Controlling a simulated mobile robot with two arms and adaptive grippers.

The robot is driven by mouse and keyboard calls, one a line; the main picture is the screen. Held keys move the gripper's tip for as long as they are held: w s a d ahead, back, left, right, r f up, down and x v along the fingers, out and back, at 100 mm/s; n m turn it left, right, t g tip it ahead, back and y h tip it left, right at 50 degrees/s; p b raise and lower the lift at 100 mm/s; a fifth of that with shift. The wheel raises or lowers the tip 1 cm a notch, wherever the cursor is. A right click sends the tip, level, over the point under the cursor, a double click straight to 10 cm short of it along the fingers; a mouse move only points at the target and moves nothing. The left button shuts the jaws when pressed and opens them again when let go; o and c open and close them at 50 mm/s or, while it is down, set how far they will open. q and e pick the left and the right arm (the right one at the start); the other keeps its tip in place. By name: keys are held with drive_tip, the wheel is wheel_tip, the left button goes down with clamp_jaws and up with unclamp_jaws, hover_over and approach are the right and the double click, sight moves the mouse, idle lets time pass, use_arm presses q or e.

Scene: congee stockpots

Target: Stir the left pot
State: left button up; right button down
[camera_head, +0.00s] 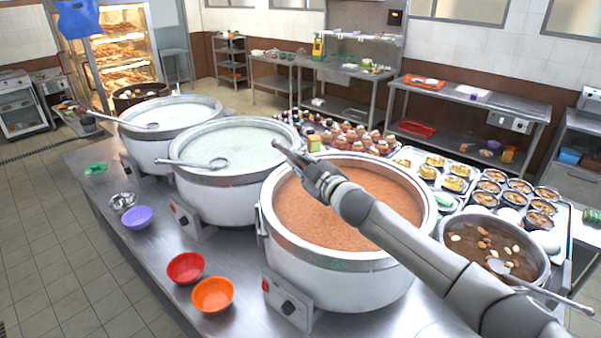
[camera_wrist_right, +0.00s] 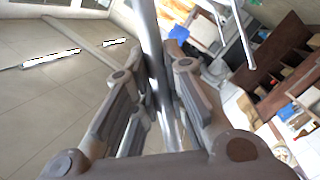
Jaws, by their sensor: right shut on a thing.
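The left pot (camera_head: 150,150) is a large steel stockpot of pale congee at the back left of the counter. A ladle (camera_head: 130,122) rests in it, its handle over the left rim. My right gripper (camera_head: 302,162) is above the far left part of the nearest pot (camera_head: 340,275), which holds orange-brown congee, well to the right of the left pot. In the right wrist view, my right gripper (camera_wrist_right: 158,85) is shut on a shiny metal rod (camera_wrist_right: 152,45); what the rod belongs to cannot be told. My left gripper is not in view.
A middle pot (camera_head: 225,195) of pale congee with its own ladle (camera_head: 190,163) stands between. Red (camera_head: 186,267), orange (camera_head: 212,294) and purple (camera_head: 138,217) bowls line the front edge. A smaller pot (camera_head: 455,235) and a food tray (camera_head: 400,160) stand at right.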

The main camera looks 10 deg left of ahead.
drive_tip(key=shift+r, duration=3.15)
drive_tip(key=shift+f+n+b, duration=0.15)
drive_tip(key=shift+n+b, duration=0.15)
drive_tip(key=shift+b, duration=0.3)
drive_tip(key=shift+n+b, duration=0.7)
drive_tip(key=shift+b, duration=0.15)
drive_tip(key=shift+t, duration=0.3)
